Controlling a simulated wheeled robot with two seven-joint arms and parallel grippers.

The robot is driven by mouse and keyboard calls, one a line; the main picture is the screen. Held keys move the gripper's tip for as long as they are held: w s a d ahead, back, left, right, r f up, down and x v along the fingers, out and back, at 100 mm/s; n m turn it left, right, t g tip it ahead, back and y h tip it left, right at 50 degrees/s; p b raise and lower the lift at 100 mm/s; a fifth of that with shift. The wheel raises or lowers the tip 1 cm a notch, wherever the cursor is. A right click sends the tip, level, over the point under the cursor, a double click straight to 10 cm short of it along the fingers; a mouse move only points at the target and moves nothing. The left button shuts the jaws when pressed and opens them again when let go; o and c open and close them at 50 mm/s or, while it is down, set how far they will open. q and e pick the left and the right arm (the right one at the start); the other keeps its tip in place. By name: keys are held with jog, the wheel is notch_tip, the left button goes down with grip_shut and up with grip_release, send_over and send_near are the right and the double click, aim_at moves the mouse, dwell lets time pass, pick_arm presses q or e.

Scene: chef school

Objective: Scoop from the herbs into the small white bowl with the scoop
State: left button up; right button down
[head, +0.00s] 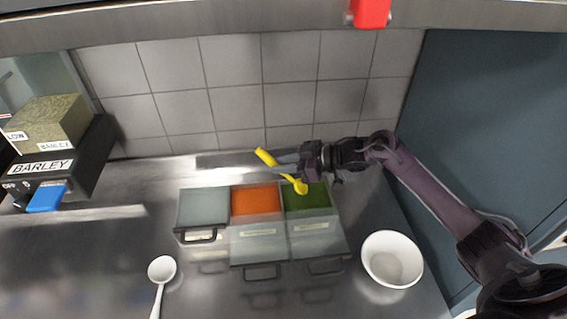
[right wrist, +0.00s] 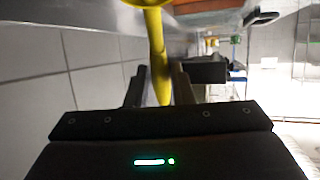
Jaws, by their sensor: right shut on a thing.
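My right gripper (head: 284,163) is shut on the handle of the yellow scoop (head: 265,157). The scoop tilts, with its small bowl end at the lower right, over the back part of the green herbs (head: 306,202). I cannot tell whether the scoop touches the herbs or holds any. The wrist view shows the yellow handle (right wrist: 158,62) between the fingers (right wrist: 157,88). The herbs lie in the rightmost container, its clear lid covering the front. The small white bowl (head: 370,262) stands right of the containers and looks empty. My left gripper is not in view.
An orange-filled container (head: 256,199) and a pale one (head: 203,207) stand left of the herbs. A white ladle (head: 161,268) lies at front left. A barley dispenser (head: 48,168) stands far left. A tiled wall (head: 235,105) is behind, a blue-grey panel (head: 480,120) at right.

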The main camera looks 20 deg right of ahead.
aim_at(289, 176)
jog(key=shift+f+b, duration=1.8)
jog(key=shift+f, duration=0.55)
jog(key=shift+s+d+r, duration=0.15)
jog(key=shift+s+d, duration=0.05)
jog(key=shift+d, duration=0.15)
jog(key=shift+s+d+p, duration=0.35)
jog(key=shift+s+d, duration=0.15)
jog(key=shift+d, duration=0.15)
jog(key=shift+w+a+b, duration=0.4)
jog(key=shift+w+a, duration=0.2)
jog(key=shift+a, duration=0.25)
jog(key=shift+s+d+p, duration=0.45)
jog(key=shift+s+d, duration=0.1)
jog(key=shift+d, duration=0.25)
jog(key=shift+r+p, duration=0.3)
jog(key=shift+r, duration=0.1)
jog(key=r, duration=0.1)
jog(key=r+p, duration=0.2)
jog(key=shift+w+a, duration=0.15)
jog(key=shift+a, duration=0.1)
notch_tip(289, 176, up, 8)
jog(key=p, duration=0.6)
jog(key=shift+w+a+f, duration=0.15)
jog(key=shift+a, duration=0.05)
jog(key=shift+a+f, duration=0.1)
